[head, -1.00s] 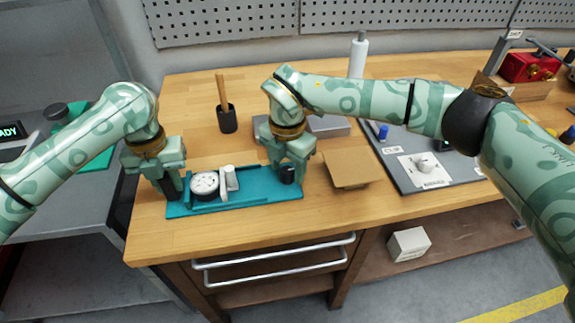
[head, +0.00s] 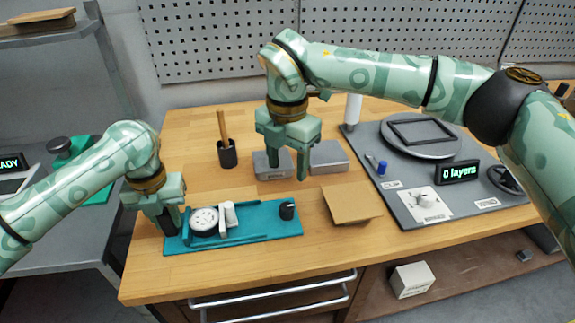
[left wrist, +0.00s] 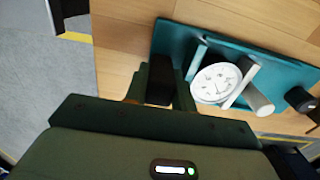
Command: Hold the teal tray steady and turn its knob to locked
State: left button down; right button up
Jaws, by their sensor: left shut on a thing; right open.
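The teal tray (head: 262,228) lies near the front left edge of the wooden bench. It holds a white round dial (head: 205,221) and a white cylinder (head: 231,214). Its black knob (head: 287,209) stands upright at the right end; its markings are too small to read. The knob also shows in the left wrist view (left wrist: 300,99). My left gripper (head: 168,226) is shut on the tray's left end, with a dark block between its fingers in the left wrist view. My right gripper (head: 289,166) is open and empty, raised above and behind the knob, apart from it.
A brown board (head: 352,204) lies right of the tray. A grey panel (head: 410,170) with a turntable and a "0 layers" display stands further right. A dark cup (head: 227,154) and two grey blocks (head: 328,157) stand behind the tray.

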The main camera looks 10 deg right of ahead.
pick_arm(q)
jog(key=shift+s+f, duration=0.1)
jog(key=shift+f, duration=0.2)
